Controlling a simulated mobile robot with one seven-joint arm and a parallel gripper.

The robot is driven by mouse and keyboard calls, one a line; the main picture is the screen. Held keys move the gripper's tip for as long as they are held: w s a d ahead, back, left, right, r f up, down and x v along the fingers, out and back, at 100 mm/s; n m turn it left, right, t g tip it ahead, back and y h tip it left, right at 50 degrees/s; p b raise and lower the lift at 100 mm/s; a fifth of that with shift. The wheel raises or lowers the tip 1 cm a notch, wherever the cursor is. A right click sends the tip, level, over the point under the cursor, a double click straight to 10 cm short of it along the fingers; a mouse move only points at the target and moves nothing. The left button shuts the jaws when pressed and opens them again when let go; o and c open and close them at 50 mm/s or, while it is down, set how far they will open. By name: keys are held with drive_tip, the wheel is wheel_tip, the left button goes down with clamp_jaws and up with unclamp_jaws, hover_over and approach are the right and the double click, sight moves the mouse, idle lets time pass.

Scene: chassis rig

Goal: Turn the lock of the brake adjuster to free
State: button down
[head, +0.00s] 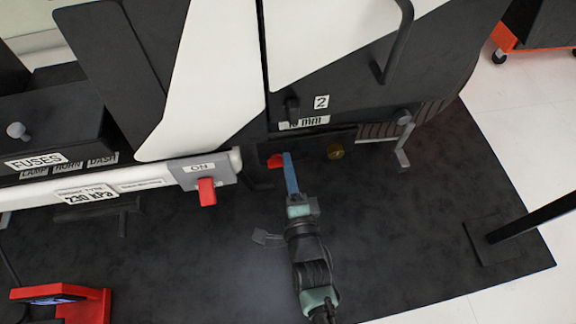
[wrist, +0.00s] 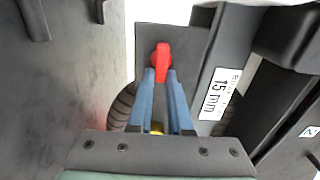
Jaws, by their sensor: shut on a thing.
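The red lock lever (head: 275,160) of the brake adjuster sits low on the dark chassis, under the panel marked 2. In the wrist view the lever (wrist: 161,62) stands out from a dark plate (wrist: 145,45), its long side running up and down the picture. My gripper (head: 287,160) reaches it from below with long blue fingers. In the wrist view the fingertips (wrist: 161,76) are shut on the lower part of the lever, one on each side. A brass knob (head: 335,152) is right of the lever; it shows partly between the fingers in the wrist view (wrist: 157,128).
A label ending in "mm" (head: 304,123) is above the lever. A red switch (head: 207,191) under an ON label is to the left. A grey bracket (head: 402,150) stands at right. The dark floor mat (head: 400,240) is mostly clear.

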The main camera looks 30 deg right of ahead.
idle(0.4)
drive_tip(key=c, duration=0.8)
unclamp_jaws()
drive_tip(key=shift+c, duration=0.2)
drive_tip(key=p+v, duration=0.5)
drive_tip(key=v, duration=0.8)
drive_tip(key=shift+p, duration=0.35)
drive_tip(key=shift+s, duration=0.1)
